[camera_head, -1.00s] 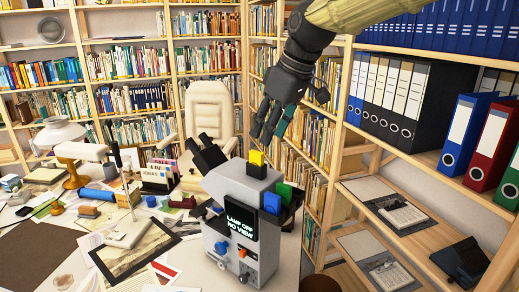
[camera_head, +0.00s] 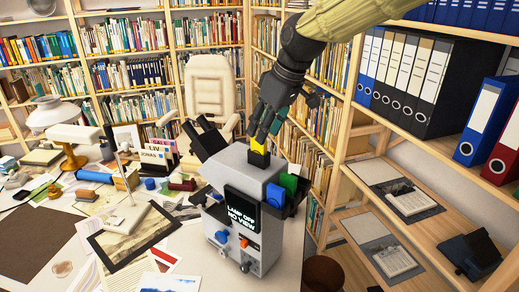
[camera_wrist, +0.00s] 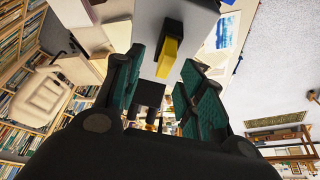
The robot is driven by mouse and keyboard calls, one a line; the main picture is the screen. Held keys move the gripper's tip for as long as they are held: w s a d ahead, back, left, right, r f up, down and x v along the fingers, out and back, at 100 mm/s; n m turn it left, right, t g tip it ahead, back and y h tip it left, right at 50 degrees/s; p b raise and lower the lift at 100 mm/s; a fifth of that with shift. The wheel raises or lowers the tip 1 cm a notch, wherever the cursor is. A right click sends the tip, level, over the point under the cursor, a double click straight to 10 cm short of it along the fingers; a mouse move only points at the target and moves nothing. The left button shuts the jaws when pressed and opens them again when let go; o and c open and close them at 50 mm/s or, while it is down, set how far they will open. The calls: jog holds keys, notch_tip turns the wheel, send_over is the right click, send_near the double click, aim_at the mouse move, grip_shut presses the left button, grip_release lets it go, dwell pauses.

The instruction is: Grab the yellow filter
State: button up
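The yellow filter (camera_head: 257,148) stands upright in a black holder on top of the grey microscope-like device (camera_head: 243,180). My gripper (camera_head: 262,136) is directly above it, pointing down, with the fingertips close to the filter's top. In the wrist view, the yellow filter (camera_wrist: 168,60) shows in the gap between the green-padded fingers. The gripper (camera_wrist: 160,70) is open, with clear space on both sides of the filter. I cannot tell whether a finger touches it. A blue filter (camera_head: 274,195) and a green filter (camera_head: 289,183) sit in a black tray on the device's right side.
The device's screen (camera_head: 243,213) reads "LAMP OFF NO VIEW". Black eyepieces (camera_head: 205,138) stick up at its left, near my gripper. Papers, a desk lamp (camera_head: 62,128) and small items cover the desk at left. A shelf with binders (camera_head: 410,85) is close on the right.

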aim_at(259, 151)
jog(key=x, duration=0.3)
jog(key=shift+s+a+f+p, duration=0.1)
jog(key=shift+s+f+p, duration=0.15)
jog(key=shift+p, duration=0.15)
jog(key=shift+w+f, duration=0.15)
jog(key=shift+w, duration=0.05)
jog(key=shift+s, duration=0.35)
jog(key=shift+w, duration=0.15)
grip_shut()
